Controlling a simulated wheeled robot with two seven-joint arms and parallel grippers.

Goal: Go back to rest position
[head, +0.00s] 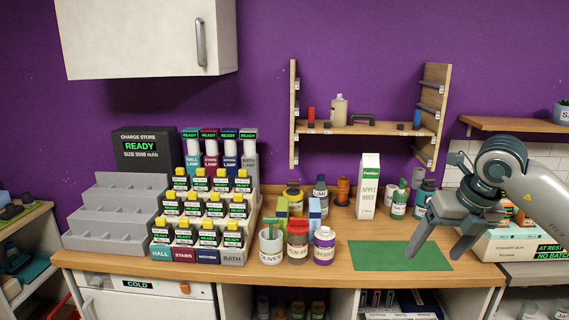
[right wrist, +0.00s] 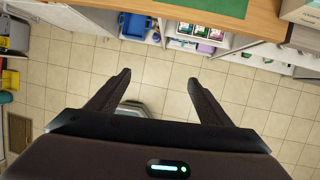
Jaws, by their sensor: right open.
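My right gripper (head: 436,247) is open and empty in the head view, above the right part of the counter near the green mat. Its arm comes in from the right edge. In the right wrist view its two fingers (right wrist: 160,92) stand apart with nothing between them, and the tiled floor shows beyond them. My left gripper is not in view.
The wooden counter (head: 340,271) holds a green mat (head: 385,257), a juice carton (head: 368,187), jars, bottles and a rack of labelled batteries (head: 203,223). A white box (head: 520,247) stands at the right. A wall shelf (head: 365,129) hangs behind. The floor (right wrist: 255,100) before the counter is mostly clear.

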